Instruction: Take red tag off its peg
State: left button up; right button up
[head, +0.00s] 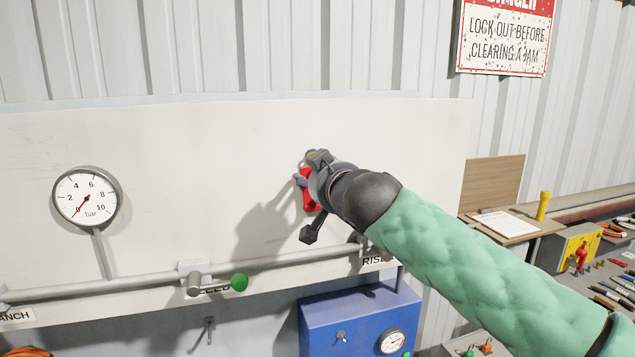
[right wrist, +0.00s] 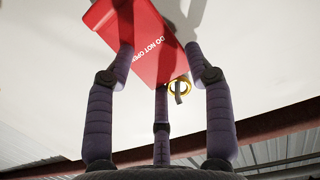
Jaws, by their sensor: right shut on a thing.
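The red tag (right wrist: 142,40), lettered "DO NOT OPEN", is between the fingers of my right gripper (right wrist: 165,62) in the right wrist view. The fingers are shut on it. A brass ring (right wrist: 187,86) sits at the tag's corner, with a short grey peg (right wrist: 179,97) showing at it; I cannot tell whether the ring is still around the peg. In the head view the red tag (head: 307,196) shows partly behind my right gripper (head: 305,180), close to the white board. The peg is mostly hidden there. My left gripper is not in view.
A pressure gauge (head: 88,197) is on the white board (head: 200,130) at left. A blue box (head: 330,318) stands below. A bench with tools lies at right. The board's upper part is clear.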

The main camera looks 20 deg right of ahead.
jog(key=s+b, duration=0.1)
jog(key=s, duration=0.4)
jog(key=shift+f+b, duration=0.1)
jog(key=shift+b, duration=0.3)
grip_shut()
jog(key=s+b, duration=0.3)
jog(key=s, duration=0.9)
jog(key=shift+s+d+r, duration=0.2)
jog(key=shift+s+d, duration=0.1)
jog(key=o, duration=0.9)
grip_release()
